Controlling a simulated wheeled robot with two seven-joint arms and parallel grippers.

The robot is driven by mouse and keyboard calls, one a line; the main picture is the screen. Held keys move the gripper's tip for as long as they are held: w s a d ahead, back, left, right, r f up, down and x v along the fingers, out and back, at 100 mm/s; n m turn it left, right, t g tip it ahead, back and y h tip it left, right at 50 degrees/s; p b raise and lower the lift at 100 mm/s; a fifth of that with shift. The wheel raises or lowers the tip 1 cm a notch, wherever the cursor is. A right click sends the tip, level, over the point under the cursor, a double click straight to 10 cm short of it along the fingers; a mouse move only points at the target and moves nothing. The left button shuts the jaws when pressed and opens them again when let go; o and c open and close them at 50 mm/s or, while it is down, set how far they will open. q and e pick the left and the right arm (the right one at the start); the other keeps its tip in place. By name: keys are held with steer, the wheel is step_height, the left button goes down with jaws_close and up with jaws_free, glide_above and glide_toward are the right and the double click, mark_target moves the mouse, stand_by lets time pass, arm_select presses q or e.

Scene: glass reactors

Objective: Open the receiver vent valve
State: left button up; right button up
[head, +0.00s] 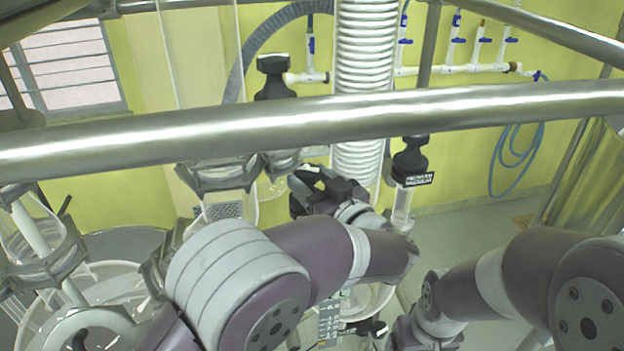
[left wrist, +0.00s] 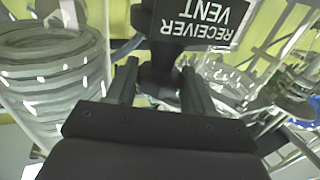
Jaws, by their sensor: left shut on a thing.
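The black receiver vent valve (left wrist: 165,45) fills the top middle of the left wrist view. Its "RECEIVER VENT" label (left wrist: 203,18) appears upside down. My left gripper (left wrist: 160,88) has one finger on each side of the valve's narrow black part and is shut on it. In the head view my left gripper (head: 315,184) is beyond the steel rail, left of the lower end of the ribbed white column; the vent valve cannot be made out there behind it. My right arm comes in from the right, and its gripper is not visible.
A thick steel rail (head: 470,103) crosses in front of the glassware. Another black valve (head: 410,157) with a label stands right of my left gripper. A ribbed white column (head: 367,60) rises behind. A black-capped fitting (head: 274,77) stands left of it.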

arm_select(q)
steer(key=shift+r, duration=0.2)
steer(key=o, duration=1)
steer(key=shift+o, duration=0.2)
steer(key=shift+w+f, duration=0.1)
